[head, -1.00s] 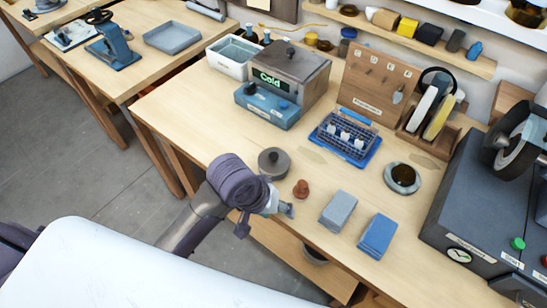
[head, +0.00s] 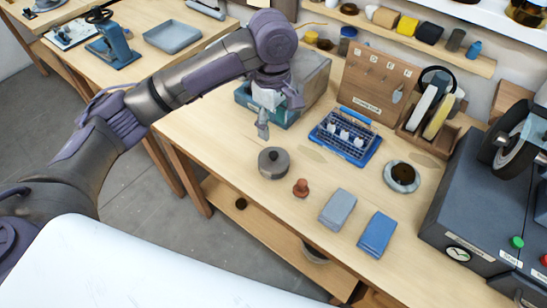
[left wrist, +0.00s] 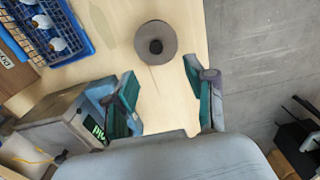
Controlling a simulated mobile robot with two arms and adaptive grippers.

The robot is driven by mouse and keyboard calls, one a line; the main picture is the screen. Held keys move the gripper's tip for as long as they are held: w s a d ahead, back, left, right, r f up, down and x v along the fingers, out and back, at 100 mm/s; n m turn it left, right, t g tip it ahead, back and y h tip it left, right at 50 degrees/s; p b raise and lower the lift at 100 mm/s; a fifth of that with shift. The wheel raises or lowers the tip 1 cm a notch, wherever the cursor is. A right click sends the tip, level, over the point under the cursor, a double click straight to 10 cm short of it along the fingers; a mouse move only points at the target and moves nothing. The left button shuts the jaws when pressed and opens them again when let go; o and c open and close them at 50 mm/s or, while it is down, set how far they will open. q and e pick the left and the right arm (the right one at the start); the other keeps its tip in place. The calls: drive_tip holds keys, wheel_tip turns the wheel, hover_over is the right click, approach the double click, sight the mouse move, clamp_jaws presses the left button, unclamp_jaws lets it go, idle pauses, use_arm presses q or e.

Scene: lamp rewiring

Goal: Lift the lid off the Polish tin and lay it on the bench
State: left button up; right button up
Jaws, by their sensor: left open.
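A round dark grey tin (head: 273,165) stands on the bench (head: 218,150) near its front edge. Its lid with a small knob (head: 272,155) is on it. I can read no label on it. The tin also shows from above in the left wrist view (left wrist: 155,43), with the knob in its middle. My left gripper (head: 263,127) is above the bench, behind the tin and in front of the oven-like box. Its fingers (left wrist: 163,90) are spread and empty, apart from the tin. My right gripper is not in view.
A brown stamp-like knob (head: 300,188), a grey block (head: 338,210) and a blue block (head: 376,235) lie right of the tin. A blue rack (head: 343,137) and a round dish (head: 402,178) stand farther right. Bare bench lies left of the tin.

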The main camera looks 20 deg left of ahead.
use_arm(q)
hover_over(273, 153)
drive_tip(key=s, duration=0.1)
wheel_tip(273, 153, down, 7)
drive_tip(key=shift+d+f+p, duration=0.1)
drive_tip(key=shift+d+p, duration=0.05)
drive_tip(key=shift+p, duration=0.3)
drive_tip(key=f, duration=0.1)
drive_tip(key=f+p, duration=0.1)
drive_tip(key=f, duration=0.2)
drive_tip(key=shift+w+f+p, duration=0.3)
drive_tip(key=shift+w, duration=0.1)
drive_tip(key=shift+f, duration=0.4)
drive_tip(key=shift+c, duration=0.2)
clamp_jaws()
